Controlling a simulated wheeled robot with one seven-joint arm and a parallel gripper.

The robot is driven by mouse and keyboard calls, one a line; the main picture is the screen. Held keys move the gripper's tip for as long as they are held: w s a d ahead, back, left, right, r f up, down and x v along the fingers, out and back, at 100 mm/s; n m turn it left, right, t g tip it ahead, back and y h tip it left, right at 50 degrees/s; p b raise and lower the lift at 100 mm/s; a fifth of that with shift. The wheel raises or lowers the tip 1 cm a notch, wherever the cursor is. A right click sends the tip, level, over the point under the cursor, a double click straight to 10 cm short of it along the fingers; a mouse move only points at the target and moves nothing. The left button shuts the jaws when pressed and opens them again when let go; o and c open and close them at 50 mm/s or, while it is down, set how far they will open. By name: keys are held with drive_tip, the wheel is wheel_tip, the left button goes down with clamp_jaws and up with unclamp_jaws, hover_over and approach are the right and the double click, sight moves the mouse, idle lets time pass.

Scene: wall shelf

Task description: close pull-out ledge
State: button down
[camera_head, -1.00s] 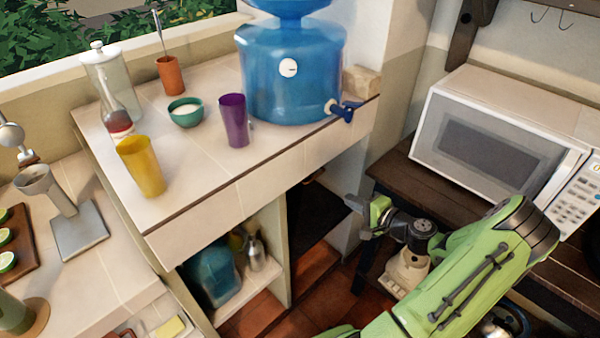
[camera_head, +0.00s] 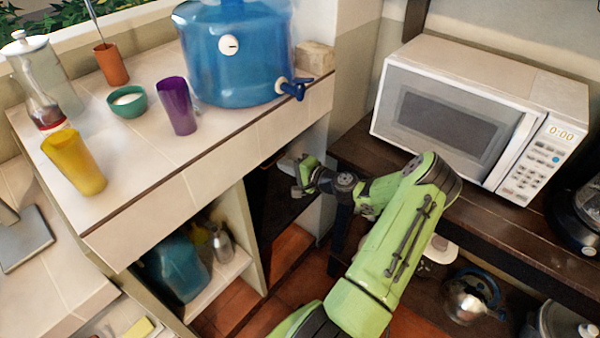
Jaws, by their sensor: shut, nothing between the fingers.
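A dark flat surface (camera_head: 277,205), possibly the pull-out ledge, shows in the opening under the tiled counter (camera_head: 165,195). Its outline is partly in shadow, so I cannot tell how far out it stands. My gripper (camera_head: 290,178) is shut and empty. It is below the counter's front edge, at the right part of the opening, and appears in front of the dark surface. I cannot tell whether it touches it. My green arm reaches in from the lower right.
A blue water dispenser (camera_head: 235,60), a purple cup (camera_head: 177,106), a yellow cup (camera_head: 74,162) and a green bowl (camera_head: 127,102) stand on the counter. A microwave (camera_head: 465,125) sits on a dark wooden table (camera_head: 365,150) at right. A kettle (camera_head: 472,298) stands below.

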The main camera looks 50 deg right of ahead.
drive_tip(key=shift+w, duration=0.5)
drive_tip(key=w, duration=0.4)
drive_tip(key=shift+w+a+r, duration=0.1)
drive_tip(key=shift+w+r, duration=0.05)
drive_tip(key=shift+w, duration=0.2)
